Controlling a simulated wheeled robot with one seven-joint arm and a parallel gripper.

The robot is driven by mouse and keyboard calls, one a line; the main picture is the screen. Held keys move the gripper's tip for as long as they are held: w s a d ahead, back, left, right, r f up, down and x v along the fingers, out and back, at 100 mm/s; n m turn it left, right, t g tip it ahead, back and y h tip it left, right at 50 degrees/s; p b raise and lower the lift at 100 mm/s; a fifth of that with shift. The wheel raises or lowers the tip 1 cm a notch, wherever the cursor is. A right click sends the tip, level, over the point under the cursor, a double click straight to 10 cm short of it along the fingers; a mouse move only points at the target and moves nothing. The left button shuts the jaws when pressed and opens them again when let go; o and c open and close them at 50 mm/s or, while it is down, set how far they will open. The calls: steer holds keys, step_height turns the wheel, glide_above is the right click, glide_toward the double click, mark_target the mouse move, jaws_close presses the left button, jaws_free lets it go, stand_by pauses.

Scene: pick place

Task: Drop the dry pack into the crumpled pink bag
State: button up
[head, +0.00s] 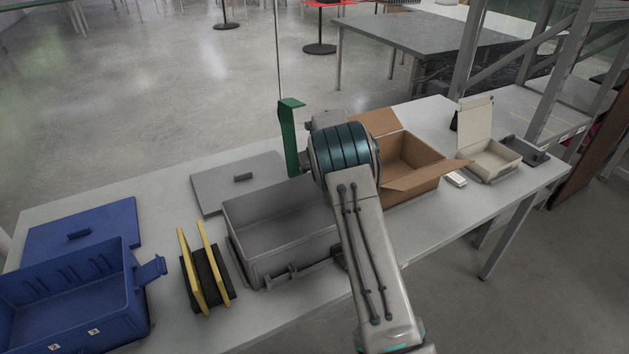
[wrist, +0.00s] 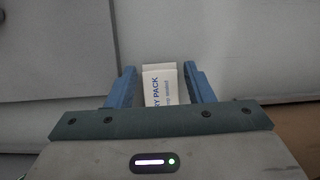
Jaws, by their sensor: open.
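The dry pack (wrist: 160,85) is a small white packet with blue "RY PACK" lettering, seen in the wrist view. My gripper (wrist: 159,72) is open, with one blue finger on each side of the pack. The pack lies between the fingers, and its lower end is hidden by the gripper body. In the head view my arm hides the gripper and the pack. I cannot make out a crumpled pink bag in either view.
On the table (head: 256,325) stand a blue crate (head: 140,290), yellow-edged panels (head: 192,272), a grey box (head: 247,262), a green upright piece (head: 289,140), an open cardboard box (head: 425,186) and an open white box (head: 487,171). A grey lid (head: 215,188) lies behind the grey box.

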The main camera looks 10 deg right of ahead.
steer(key=c, duration=0.8)
steer(key=shift+r, duration=0.2)
